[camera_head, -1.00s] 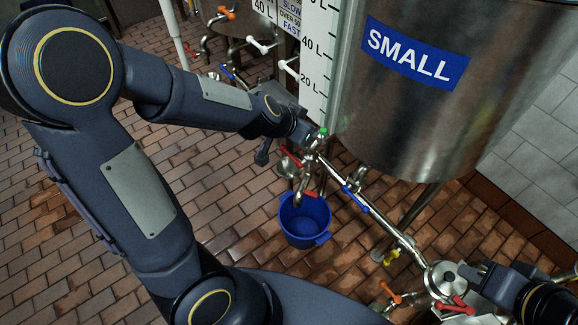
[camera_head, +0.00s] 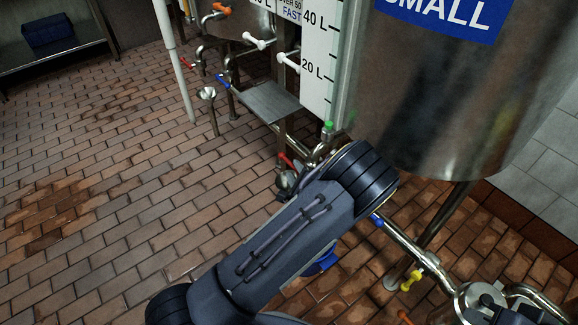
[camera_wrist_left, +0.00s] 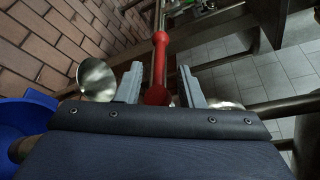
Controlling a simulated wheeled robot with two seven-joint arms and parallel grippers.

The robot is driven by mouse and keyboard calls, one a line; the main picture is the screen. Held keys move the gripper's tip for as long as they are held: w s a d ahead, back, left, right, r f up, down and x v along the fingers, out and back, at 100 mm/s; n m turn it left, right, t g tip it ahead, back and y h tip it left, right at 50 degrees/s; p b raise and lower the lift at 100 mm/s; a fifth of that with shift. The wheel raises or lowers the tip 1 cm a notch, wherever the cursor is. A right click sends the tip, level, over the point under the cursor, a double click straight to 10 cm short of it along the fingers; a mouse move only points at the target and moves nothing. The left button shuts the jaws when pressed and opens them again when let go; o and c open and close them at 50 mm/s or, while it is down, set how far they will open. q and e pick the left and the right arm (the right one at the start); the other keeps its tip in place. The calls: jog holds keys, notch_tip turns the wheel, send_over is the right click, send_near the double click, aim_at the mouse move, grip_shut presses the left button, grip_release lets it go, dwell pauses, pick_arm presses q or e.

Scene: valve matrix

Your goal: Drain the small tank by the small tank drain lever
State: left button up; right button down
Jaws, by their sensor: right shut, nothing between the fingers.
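The small tank (camera_head: 450,100) with its blue SMALL sign stands at the upper right in the head view. My left gripper (camera_wrist_left: 160,88) is hidden behind my left arm in the head view. In the left wrist view it is open, its two fingers on either side of a red lever (camera_wrist_left: 160,50). I cannot tell whether they touch it, and no label names it. A red lever (camera_head: 286,160) also shows left of my left arm in the head view.
A blue bucket (camera_wrist_left: 25,125) is at the left in the left wrist view; my arm mostly hides it in the head view. A metal funnel (camera_wrist_left: 96,80) is beside the left finger. A yellow lever (camera_head: 412,281) and pipes lie at right. Tiled floor (camera_head: 120,190) is clear at left.

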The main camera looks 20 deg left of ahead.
aim_at(291, 166)
pick_arm(q)
jog(key=b+x, duration=0.1)
jog(key=x, duration=0.3)
jog(key=shift+w+a+f, duration=0.1)
jog(key=shift+f, duration=0.1)
jog(key=shift+w+a, duration=0.45)
jog(key=shift+w, duration=0.05)
grip_shut()
